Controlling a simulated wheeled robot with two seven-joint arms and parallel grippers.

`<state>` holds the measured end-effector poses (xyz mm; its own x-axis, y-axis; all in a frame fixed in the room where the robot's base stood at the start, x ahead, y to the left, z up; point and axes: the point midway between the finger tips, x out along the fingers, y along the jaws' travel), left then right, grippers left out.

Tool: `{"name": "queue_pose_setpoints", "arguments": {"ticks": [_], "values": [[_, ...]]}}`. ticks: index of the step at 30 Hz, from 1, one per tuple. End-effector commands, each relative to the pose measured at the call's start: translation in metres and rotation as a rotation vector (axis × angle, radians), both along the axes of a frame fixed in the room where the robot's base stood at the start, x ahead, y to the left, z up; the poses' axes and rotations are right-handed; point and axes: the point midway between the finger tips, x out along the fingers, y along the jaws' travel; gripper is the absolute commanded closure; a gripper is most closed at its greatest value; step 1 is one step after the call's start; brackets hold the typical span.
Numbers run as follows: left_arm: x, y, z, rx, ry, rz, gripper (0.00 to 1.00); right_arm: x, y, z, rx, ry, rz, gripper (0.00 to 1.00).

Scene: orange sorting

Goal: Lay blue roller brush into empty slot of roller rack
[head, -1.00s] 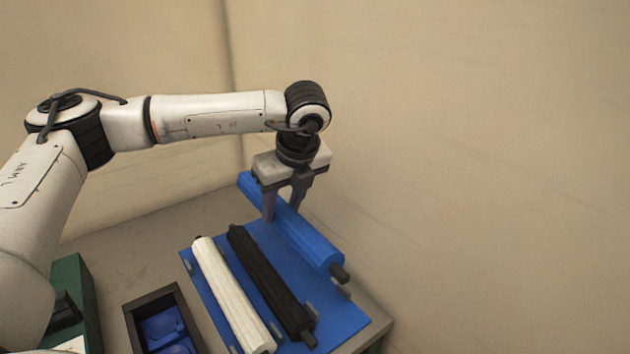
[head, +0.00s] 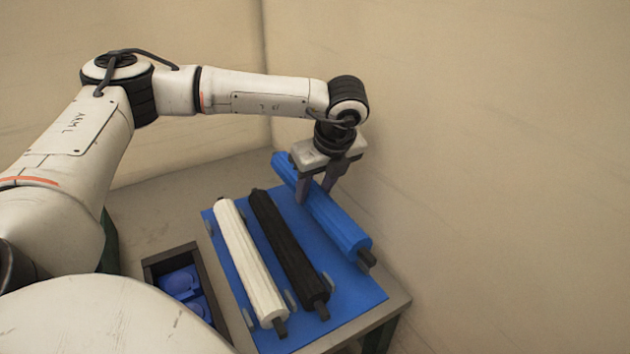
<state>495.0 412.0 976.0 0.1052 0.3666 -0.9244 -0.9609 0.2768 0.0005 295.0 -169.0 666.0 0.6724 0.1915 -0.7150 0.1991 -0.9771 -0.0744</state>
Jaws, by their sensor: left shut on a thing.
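The blue roller brush (head: 345,230) is a long blue cylinder with a dark end stub, at the right side of the blue roller rack (head: 352,298). My left gripper (head: 316,196) points down and is shut on the blue roller brush near its middle. The brush runs roughly parallel to the other rollers, over the rack's right part. I cannot tell whether it touches the rack. A white roller (head: 250,265) and a black roller (head: 288,250) lie in the rack to the left. The slot under the blue brush is hidden. My right gripper is not in view.
A dark box (head: 152,263) with blue pieces inside stands left of the rack on the grey table (head: 150,205). A pale wall (head: 480,150) rises close behind and to the right of the table.

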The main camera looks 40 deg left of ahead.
Motion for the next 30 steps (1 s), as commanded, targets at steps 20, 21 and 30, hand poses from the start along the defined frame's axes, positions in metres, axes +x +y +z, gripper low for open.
{"name": "queue_pose_setpoints", "arguments": {"ticks": [20,21,30], "values": [[0.001,0.000,-0.069,0.000,-0.003,-0.001,0.81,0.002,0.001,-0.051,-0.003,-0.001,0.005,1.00],[0.001,0.000,-0.071,0.000,-0.003,-0.001,0.81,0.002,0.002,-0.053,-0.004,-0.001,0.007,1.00],[0.001,0.000,-0.082,0.000,-0.003,-0.001,0.81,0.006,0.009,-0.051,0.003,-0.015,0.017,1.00]]}}
